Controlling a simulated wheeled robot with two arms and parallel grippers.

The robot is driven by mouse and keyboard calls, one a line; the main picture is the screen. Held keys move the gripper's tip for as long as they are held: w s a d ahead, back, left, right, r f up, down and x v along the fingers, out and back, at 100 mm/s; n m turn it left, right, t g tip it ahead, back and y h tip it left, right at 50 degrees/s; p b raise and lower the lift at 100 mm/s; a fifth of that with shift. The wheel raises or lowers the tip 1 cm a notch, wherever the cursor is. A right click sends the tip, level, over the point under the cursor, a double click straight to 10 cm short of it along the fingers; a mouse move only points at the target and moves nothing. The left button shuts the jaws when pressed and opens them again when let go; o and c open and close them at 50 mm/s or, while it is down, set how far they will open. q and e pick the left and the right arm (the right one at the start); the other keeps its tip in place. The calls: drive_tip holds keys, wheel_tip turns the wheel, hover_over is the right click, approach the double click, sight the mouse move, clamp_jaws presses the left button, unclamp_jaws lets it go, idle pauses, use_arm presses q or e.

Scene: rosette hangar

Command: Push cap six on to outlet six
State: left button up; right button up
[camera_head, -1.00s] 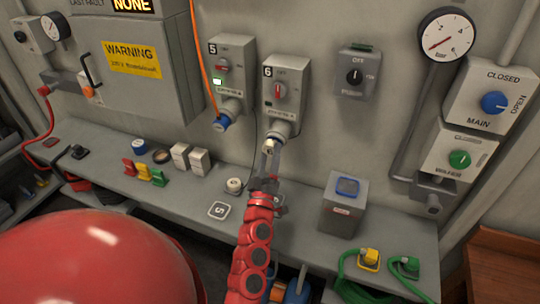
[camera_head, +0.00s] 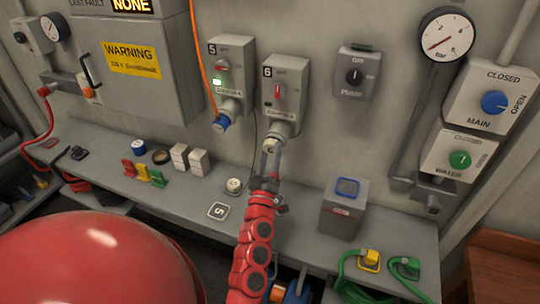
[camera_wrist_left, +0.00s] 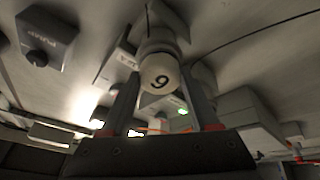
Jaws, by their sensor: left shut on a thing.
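Cap six (camera_head: 269,147) is a pale round cap. In the left wrist view its numbered face (camera_wrist_left: 160,77) fills the space between the fingers, the digit turned about. My left gripper (camera_head: 271,156) is shut on it; its two fingers also show in the left wrist view (camera_wrist_left: 164,92). Outlet six (camera_head: 281,128) is the grey round mouth under the box marked 6 (camera_head: 286,83). The cap is right at this mouth, and in the left wrist view it lies in line with the outlet's collar (camera_wrist_left: 160,38). I cannot tell how deep it sits. My right gripper is not in view.
Outlet five (camera_head: 229,108) holds a blue plug with an orange cable beside outlet six. A pale round piece (camera_head: 234,186) and a plate marked 5 (camera_head: 218,211) lie on the shelf. A grey bin (camera_head: 341,211) stands to the right.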

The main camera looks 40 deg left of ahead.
use_arm(q)
drive_tip(key=shift+w, duration=0.2)
drive_tip(key=o, duration=1.3)
drive_tip(key=shift+o, duration=0.2)
drive_tip(key=b+v, duration=0.6)
drive_tip(key=v, duration=1.1)
drive_tip(key=shift+s, duration=0.2)
